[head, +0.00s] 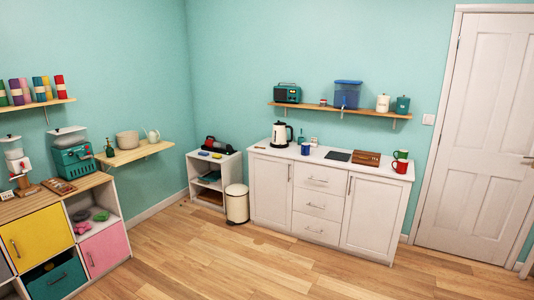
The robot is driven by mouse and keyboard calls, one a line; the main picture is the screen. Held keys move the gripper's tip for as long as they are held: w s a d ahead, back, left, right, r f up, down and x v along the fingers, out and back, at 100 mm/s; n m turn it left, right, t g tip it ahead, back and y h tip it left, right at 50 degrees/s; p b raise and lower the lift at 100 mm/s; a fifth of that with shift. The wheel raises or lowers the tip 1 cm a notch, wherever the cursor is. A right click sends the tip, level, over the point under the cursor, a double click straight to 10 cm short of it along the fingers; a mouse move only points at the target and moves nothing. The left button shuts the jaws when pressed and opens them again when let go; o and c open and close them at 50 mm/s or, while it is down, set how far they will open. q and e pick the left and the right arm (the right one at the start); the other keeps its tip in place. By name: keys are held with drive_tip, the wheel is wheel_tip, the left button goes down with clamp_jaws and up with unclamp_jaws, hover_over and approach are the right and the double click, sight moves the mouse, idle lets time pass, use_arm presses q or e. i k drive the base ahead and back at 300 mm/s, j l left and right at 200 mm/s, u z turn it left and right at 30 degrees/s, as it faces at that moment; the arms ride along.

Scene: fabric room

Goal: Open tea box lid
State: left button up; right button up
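A brown wooden box (366,158), which looks like the tea box, sits on the white counter (318,153) across the room. Its lid looks shut, though it is small at this distance. A dark flat panel (338,156) lies to its left. A red mug (401,167) and a green mug (400,155) stand to its right. Neither of my grippers is in view.
A kettle (281,134) and a blue mug (305,149) stand further left on the counter. A wall shelf (335,112) hangs above. A cream bin (237,204) stands left of the cabinet. The wooden floor (260,265) before it is clear.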

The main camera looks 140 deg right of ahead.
sight(368, 156)
drive_tip(key=z, duration=5.3)
